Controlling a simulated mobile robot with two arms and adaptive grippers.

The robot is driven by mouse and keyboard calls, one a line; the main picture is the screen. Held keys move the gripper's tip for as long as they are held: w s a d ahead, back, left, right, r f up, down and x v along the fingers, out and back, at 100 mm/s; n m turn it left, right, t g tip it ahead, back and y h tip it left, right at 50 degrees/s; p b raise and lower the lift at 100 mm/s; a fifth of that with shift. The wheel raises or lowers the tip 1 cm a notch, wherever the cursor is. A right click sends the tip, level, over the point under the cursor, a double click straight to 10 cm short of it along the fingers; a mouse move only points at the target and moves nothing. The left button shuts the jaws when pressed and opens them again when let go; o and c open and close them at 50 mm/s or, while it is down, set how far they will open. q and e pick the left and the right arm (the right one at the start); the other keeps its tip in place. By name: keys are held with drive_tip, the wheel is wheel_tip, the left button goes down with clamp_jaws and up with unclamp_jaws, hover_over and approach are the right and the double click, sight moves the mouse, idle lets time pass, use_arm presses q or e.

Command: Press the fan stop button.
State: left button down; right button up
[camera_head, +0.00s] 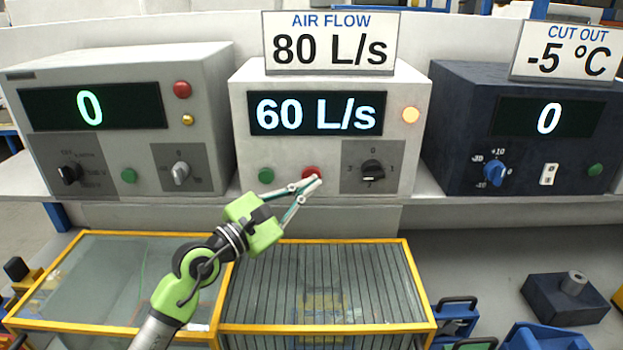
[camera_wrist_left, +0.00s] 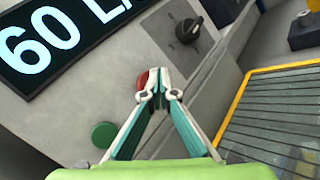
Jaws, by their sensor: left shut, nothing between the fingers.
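The red button (camera_head: 312,173) is on the lower front of the middle white unit (camera_head: 240,110), right of a green button (camera_head: 266,175). My left gripper (camera_head: 316,181) is shut and empty, its fingertips right at the red button and partly covering it. In the left wrist view the red button (camera_wrist_left: 142,79) shows just beyond and left of the closed fingertips (camera_wrist_left: 157,82). I cannot tell whether they touch. My right gripper is not in view.
A black knob (camera_head: 373,169) sits right of the red button. A grey unit (camera_head: 215,90) stands left and a dark blue unit (camera_head: 450,120) right, both displays reading 0. An AIR FLOW 80 L/s sign (camera_head: 331,48) stands on the middle unit. Yellow-framed glass cases (camera_head: 320,241) lie below.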

use_arm(q)
drive_tip(key=shift+w+b, duration=0.3)
drive_tip(key=shift+w, duration=0.2)
idle(0.7)
drive_tip(key=shift+s, duration=0.1)
drive_tip(key=shift+s+p, duration=0.6)
drive_tip(key=shift+s, duration=0.15)
drive_tip(key=s+p, duration=0.3)
drive_tip(key=s, duration=0.2)
drive_tip(key=shift+f, duration=0.1)
idle(0.8)
